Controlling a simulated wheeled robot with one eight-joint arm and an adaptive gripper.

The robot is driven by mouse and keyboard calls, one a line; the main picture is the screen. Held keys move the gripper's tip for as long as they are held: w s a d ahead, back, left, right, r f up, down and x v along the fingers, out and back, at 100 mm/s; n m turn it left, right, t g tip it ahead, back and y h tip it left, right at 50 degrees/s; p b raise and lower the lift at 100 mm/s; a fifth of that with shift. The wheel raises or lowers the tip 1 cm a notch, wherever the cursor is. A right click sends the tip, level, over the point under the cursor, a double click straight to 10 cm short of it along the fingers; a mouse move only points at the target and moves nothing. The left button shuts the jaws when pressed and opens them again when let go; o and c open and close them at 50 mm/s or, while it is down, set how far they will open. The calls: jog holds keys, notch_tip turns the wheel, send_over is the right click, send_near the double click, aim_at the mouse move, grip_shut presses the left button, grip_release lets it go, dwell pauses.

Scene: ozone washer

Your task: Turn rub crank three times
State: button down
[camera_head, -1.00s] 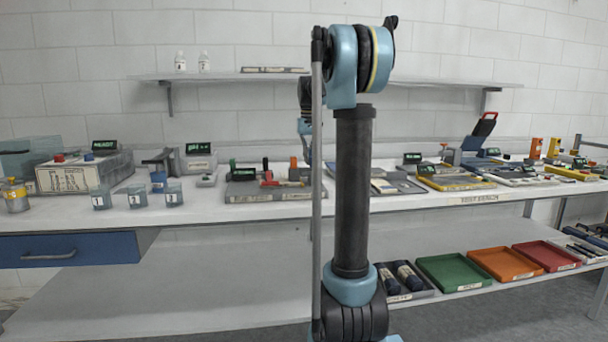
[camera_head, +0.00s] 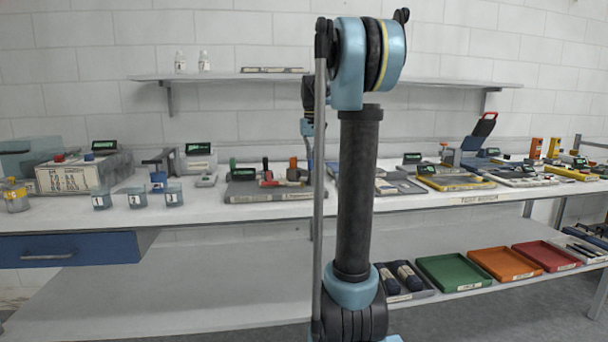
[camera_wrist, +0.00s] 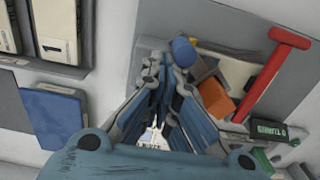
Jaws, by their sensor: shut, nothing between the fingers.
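In the wrist view my gripper (camera_wrist: 165,68) is shut and empty over a grey plate. A blue round knob (camera_wrist: 185,51) shows right by the fingertips; I cannot tell whether they touch. A red T-shaped handle (camera_wrist: 268,75) and an orange block (camera_wrist: 214,98) lie to its right. A dark label with green letters (camera_wrist: 268,130) stands below the red handle. Which part is the rub crank is not clear, as the fingers cover some of the station.
In the wrist view a blue flat piece (camera_wrist: 58,117) and a dark-framed tray (camera_wrist: 55,25) lie to the left. In the head view, a grey station with red and orange parts (camera_head: 262,196), numbered jars (camera_head: 136,199) and a yellow-edged station (camera_head: 455,182) crowd the bench.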

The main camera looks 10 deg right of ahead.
jog(key=shift+s, duration=0.2)
jog(key=shift+s+a, duration=0.25)
jog(key=shift+s, duration=0.3)
jog(key=shift+s+a, duration=0.25)
jog(key=shift+s, duration=0.3)
jog(key=shift+s+a, duration=0.85)
jog(key=shift+s, duration=0.05)
jog(key=shift+s+a, duration=0.3)
jog(key=shift+a, duration=0.25)
jog(key=shift+s+a, duration=0.25)
jog(key=shift+a, duration=0.3)
